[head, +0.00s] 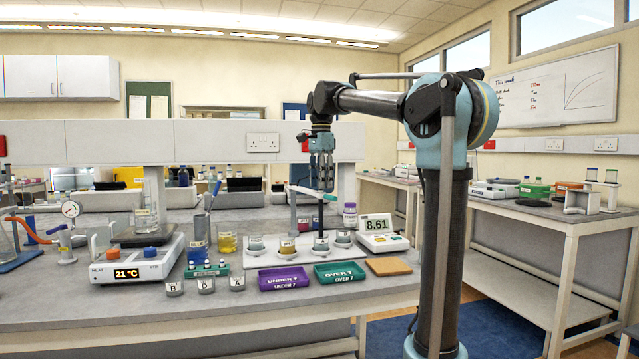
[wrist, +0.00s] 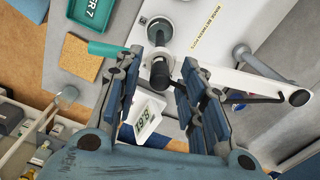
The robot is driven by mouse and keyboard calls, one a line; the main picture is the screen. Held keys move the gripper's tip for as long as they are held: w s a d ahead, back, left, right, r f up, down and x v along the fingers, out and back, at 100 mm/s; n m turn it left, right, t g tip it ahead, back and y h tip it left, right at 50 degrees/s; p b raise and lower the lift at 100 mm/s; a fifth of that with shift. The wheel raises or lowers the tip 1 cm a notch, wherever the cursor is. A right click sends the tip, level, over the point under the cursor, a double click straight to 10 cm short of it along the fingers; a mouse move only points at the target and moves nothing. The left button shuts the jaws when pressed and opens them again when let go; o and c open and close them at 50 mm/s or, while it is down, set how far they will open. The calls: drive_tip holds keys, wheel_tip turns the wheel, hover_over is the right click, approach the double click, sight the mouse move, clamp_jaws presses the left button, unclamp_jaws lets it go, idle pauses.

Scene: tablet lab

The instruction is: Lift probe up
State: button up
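The probe, a dark capped cylinder (wrist: 160,73), shows between my gripper's fingers in the wrist view. My gripper (wrist: 160,62) is open, with a finger on either side of the probe and a gap visible around it. In the head view my gripper (head: 322,158) points down above the row of sample cups, and the probe (head: 321,212) hangs below it, in the arm of a grey stand (head: 293,212). The probe's lower end is over or in a cup (head: 321,244); I cannot tell which. The meter (head: 383,240) reads 8.61.
The white board (head: 300,256) carries several cups. Purple (head: 283,279) and green (head: 340,273) trays and a cork mat (head: 388,266) lie in front. A labelled bottle (head: 350,215) stands behind. A hotplate (head: 138,262) and small lettered cups are to the left.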

drive_tip(key=shift+c, duration=0.2)
clamp_jaws()
wheel_tip(320, 180, up, 8)
drive_tip(key=shift+f, duration=0.1)
drive_tip(key=shift+o, duration=0.2)
unclamp_jaws()
